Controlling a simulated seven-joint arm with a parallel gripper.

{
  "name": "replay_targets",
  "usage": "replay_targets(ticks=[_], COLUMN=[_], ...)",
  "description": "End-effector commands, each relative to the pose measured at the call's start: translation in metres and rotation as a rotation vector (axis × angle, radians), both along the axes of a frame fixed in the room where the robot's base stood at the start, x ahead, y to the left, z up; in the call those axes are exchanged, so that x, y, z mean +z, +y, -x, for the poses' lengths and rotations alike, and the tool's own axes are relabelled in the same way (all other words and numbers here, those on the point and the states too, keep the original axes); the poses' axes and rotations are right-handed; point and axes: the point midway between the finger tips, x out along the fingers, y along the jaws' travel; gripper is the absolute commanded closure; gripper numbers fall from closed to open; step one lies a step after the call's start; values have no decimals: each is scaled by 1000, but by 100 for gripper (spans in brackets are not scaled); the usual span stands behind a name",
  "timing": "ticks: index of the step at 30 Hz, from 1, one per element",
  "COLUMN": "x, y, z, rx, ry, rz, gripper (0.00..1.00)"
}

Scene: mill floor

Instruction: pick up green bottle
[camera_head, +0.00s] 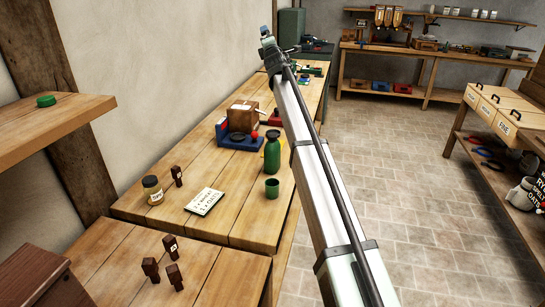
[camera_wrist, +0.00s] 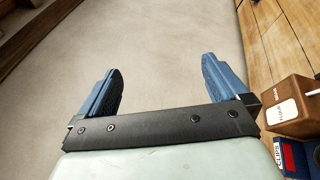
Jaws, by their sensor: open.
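The green bottle (camera_head: 272,152) stands upright on the wooden table, in the head view, with a dark cap and no cover around it. A small green cup (camera_head: 272,189) stands just in front of it. My arm reaches past the right side of the bottle toward the far end of the table. My gripper (camera_head: 268,47) is beyond the bottle and raised, well apart from it. In the wrist view my gripper (camera_wrist: 163,92) has its two blue fingers wide apart with nothing between them. The bottle does not show in the wrist view.
A wooden box (camera_head: 243,114) and a blue-and-red holder (camera_head: 240,139) stand behind the bottle. A jar (camera_head: 152,190), a written card (camera_head: 205,201) and several dark weights (camera_head: 172,247) are nearer. A wall borders the table's left; floor is open at right.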

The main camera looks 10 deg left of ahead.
Motion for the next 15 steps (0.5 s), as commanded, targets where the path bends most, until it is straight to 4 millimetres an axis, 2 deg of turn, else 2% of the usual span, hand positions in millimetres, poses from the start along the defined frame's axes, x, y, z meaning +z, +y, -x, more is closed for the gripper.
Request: replay_targets(ticks=[1,3,7,11,15], x=[-12,-32,-72,-111,-150], y=[-1,-4,-9,-12,-15], z=[-12,-22,-29,-23,-3], rx=[-23,-54,-109,-161,-217], ry=[88,216,454,692,946], rz=[-20,-49,-93,-127,-147], gripper=[0,0,0,0,0])
